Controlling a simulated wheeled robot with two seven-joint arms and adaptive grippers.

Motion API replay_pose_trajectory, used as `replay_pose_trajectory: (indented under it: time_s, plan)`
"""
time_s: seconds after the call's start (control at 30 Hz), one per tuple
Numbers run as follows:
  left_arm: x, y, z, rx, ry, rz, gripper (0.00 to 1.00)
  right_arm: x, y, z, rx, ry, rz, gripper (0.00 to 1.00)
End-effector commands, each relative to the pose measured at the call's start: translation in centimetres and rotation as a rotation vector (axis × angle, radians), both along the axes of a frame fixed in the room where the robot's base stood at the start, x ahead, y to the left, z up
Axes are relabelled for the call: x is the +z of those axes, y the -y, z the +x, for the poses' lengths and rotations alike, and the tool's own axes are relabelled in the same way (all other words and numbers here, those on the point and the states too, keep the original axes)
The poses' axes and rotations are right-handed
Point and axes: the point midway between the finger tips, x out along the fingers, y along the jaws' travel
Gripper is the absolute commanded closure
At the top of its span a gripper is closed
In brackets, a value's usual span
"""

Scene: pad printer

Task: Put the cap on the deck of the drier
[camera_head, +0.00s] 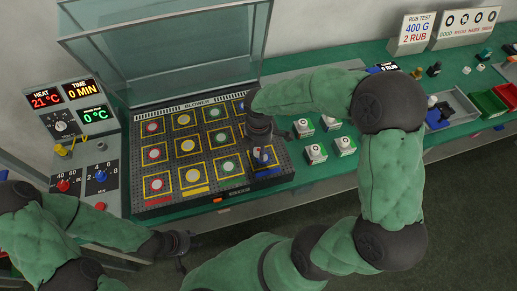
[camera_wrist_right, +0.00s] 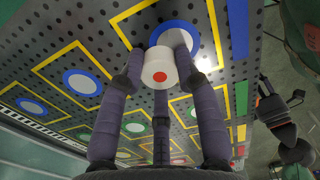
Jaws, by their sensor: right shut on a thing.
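The drier's dark perforated deck (camera_head: 187,140) carries rows of yellow squares with coloured rings and white centres. My right gripper (camera_head: 262,156) is over the deck's front right corner, by a blue-ringed place. In the right wrist view its fingers (camera_wrist_right: 161,72) are shut around a small white cap (camera_wrist_right: 158,62) with a red dot on its near face. Behind the cap is the blue ring (camera_wrist_right: 172,36) on the deck. I cannot tell whether the cap touches the deck. My left gripper (camera_head: 186,252) is in front of the deck, apart from it; its fingers are too dark to read.
A glass hood (camera_head: 165,50) stands raised behind the deck. Control panels (camera_head: 75,115) with knobs are at its left. Several white caps on pads (camera_head: 316,153) lie right of the deck. A grey tray (camera_head: 452,108) and coloured bins (camera_head: 486,103) stand farther right.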

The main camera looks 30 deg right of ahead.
Motion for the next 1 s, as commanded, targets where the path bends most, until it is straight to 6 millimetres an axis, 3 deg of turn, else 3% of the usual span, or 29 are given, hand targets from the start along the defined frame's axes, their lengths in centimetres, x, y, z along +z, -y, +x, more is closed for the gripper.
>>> replay_pose_trajectory:
  time_s: [0.33, 0.37, 0.43, 0.8, 1.0]
  plan:
    - [-0.1, 0.0, 0.0, 0.000, 0.000, 0.000, 0.60, -0.3, 0.0, 0.0, 0.000, 0.002, 0.000, 0.79]
    - [-0.1, 0.0, 0.0, 0.000, 0.000, 0.000, 0.60, -0.3, 0.0, 0.1, -0.001, 0.002, 0.000, 0.64]
    - [-0.1, 0.0, 0.0, 0.000, 0.000, 0.000, 0.60, -0.2, 0.0, 0.1, -0.001, 0.002, 0.000, 0.44]
    - [0.0, 0.0, 0.0, 0.000, 0.000, 0.000, 0.60, 0.0, 0.0, 0.1, 0.000, 0.002, 0.000, 0.43]
    - [0.8, 0.0, 0.0, 0.000, 0.000, 0.000, 0.60, 2.3, 0.0, 0.2, -0.001, 0.005, 0.000, 0.43]
